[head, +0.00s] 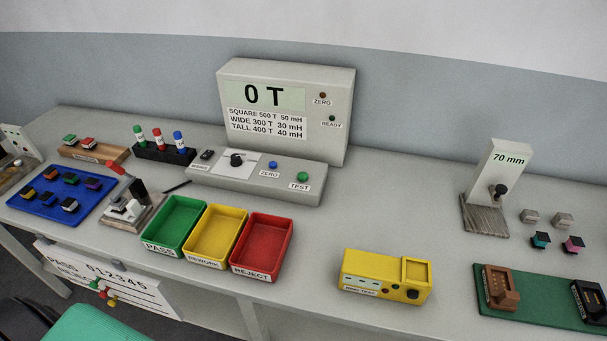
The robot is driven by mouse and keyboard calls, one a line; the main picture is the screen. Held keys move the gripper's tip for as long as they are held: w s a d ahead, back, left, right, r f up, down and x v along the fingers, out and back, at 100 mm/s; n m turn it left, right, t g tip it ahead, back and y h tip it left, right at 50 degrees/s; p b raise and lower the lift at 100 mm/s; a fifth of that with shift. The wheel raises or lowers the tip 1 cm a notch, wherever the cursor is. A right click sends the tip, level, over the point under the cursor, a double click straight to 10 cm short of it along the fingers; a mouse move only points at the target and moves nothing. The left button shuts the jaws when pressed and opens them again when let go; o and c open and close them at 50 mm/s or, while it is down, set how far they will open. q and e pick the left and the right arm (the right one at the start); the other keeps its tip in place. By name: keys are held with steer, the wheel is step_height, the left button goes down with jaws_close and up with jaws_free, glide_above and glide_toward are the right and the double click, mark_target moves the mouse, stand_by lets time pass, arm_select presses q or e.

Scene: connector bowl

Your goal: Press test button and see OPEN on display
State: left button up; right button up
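The grey tester (285,110) stands at the back of the table. Its display (264,96) reads "0 T", with a list of turns and mH values below it. On its front base are a green button (302,177) labelled TEST, a blue button (273,165) labelled ZERO and a black knob (237,159). A yellow box (385,276) near the front edge has a small label that seems to read TEST, too small to be sure, and a dark button (412,294). Neither gripper shows in the head view.
Green (174,226), yellow (217,236) and red (263,246) bins stand before the tester. A blue tray (62,194) of connectors lies left. A "70 mm" stand (497,173) and a green mat (545,317) are right. The table between tester and stand is clear.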

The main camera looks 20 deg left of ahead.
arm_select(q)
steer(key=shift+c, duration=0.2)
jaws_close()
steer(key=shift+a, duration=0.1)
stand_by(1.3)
